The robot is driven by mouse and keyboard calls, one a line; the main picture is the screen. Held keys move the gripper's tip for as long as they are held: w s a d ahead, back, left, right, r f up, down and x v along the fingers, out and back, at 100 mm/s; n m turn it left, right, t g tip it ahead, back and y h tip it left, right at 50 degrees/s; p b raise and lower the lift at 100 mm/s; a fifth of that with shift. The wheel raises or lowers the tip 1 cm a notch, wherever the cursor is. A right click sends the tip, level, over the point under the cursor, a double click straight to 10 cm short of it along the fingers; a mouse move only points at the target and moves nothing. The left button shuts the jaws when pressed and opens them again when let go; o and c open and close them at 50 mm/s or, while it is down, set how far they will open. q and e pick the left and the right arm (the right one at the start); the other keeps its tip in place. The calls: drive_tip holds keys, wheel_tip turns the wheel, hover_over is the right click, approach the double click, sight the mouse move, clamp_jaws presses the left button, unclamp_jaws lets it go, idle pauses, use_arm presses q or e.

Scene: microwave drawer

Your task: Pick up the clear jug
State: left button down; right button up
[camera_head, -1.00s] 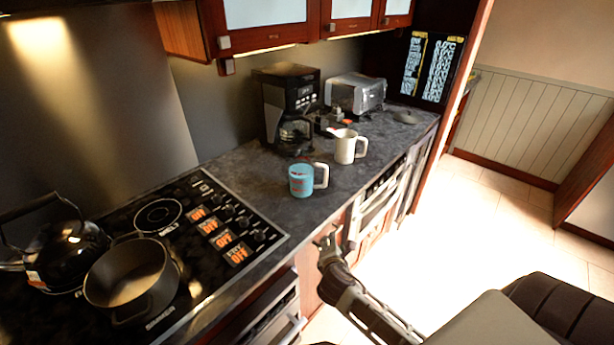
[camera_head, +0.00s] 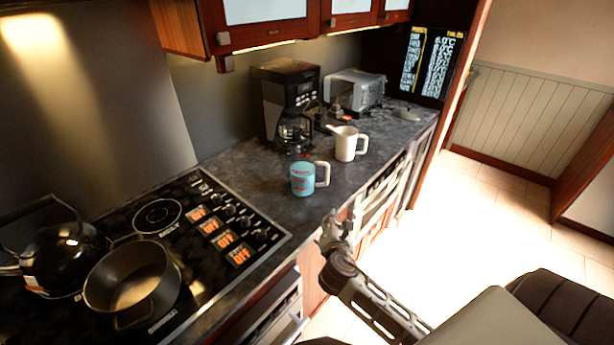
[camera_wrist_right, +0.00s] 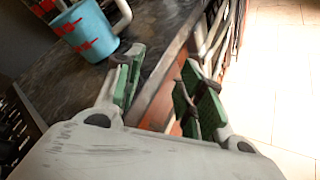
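A dark glass jug (camera_head: 294,133) sits in the black coffee maker (camera_head: 278,98) at the back of the counter; it is the only clear vessel I can make out. My right gripper (camera_head: 333,226) is in front of the counter's edge, nearer to me than the blue mug and well short of the jug. In the right wrist view my right gripper (camera_wrist_right: 160,70) is open, with nothing between its green-padded fingers. The jug is not visible in that view. My left gripper is not in view.
A blue mug (camera_head: 302,181) with red marks stands near the counter edge, close to my right gripper; it also shows in the wrist view (camera_wrist_right: 85,30). A white mug (camera_head: 345,145) stands behind it. A toaster oven (camera_head: 355,92) is farther back. A pot (camera_head: 131,283) and kettle (camera_head: 62,255) are on the stove.

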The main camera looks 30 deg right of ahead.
sight(328, 174)
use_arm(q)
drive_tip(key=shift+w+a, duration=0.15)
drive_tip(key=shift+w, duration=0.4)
use_arm(e)
drive_tip(key=w+r+n+t, duration=0.3)
drive_tip(key=r+n, duration=0.3)
drive_tip(key=n, duration=0.2)
drive_tip(key=shift+w+a+r+n+t+h, duration=0.15)
drive_tip(key=shift+w+r+n+t+h, duration=0.2)
drive_tip(key=shift+w, duration=0.25)
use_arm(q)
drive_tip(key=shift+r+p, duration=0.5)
use_arm(e)
drive_tip(key=shift+x, duration=4.35)
drive_tip(key=shift+p+x, duration=0.4)
drive_tip(key=shift+x, duration=1.3)
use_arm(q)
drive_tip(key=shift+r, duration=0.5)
use_arm(e)
drive_tip(key=shift+x, duration=0.9)
drive_tip(key=shift+r, duration=0.15)
clamp_jaws()
